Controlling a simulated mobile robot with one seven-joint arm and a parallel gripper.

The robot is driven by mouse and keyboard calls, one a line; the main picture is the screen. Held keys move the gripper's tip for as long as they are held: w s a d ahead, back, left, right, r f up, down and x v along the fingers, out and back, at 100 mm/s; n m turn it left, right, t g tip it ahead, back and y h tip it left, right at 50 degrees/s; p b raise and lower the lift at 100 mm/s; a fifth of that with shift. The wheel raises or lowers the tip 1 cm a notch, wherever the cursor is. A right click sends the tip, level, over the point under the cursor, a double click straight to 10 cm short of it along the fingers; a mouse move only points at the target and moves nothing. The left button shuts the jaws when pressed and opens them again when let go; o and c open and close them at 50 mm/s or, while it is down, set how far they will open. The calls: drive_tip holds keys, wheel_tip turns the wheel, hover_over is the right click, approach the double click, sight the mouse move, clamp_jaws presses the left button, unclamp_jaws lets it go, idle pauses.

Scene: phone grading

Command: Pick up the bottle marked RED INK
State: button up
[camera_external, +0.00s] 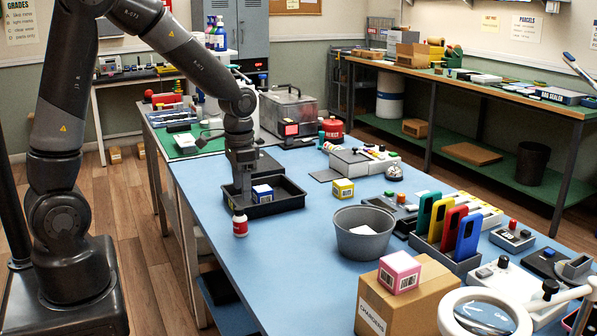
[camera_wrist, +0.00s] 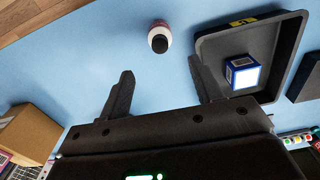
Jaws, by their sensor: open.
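A small bottle (camera_external: 239,223) with a red and white body stands on the blue table, just in front of a black tray (camera_external: 290,199). Any lettering on it is too small to read. In the wrist view the bottle (camera_wrist: 160,32) shows a reddish-white body and a dark round cap, near the top middle. My gripper (camera_wrist: 160,75) is open and empty, its two dark fingers apart. The bottle lies beyond the fingertips, in line with the gap between them. In the external view my gripper (camera_external: 242,191) hangs at the tray's left side, behind the bottle.
The tray holds a blue and white box (camera_external: 262,193), close to my right finger in the wrist view. A yellow box (camera_external: 343,189) and a grey bin (camera_external: 364,243) stand to the right. The table in front of the bottle is clear.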

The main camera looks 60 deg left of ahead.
sight(239, 208)
wheel_tip(239, 208, down, 4)
drive_tip(key=shift+f, duration=0.2)
drive_tip(key=f, duration=0.2)
drive_tip(key=s+f, duration=0.1)
drive_tip(key=f, duration=0.1)
drive_tip(key=shift+a+f, duration=0.1)
drive_tip(key=shift+a, duration=0.05)
drive_tip(key=shift+f, duration=0.55)
drive_tip(key=shift+c, duration=0.2)
drive_tip(key=c, duration=1)
drive_tip(key=shift+r, duration=0.1)
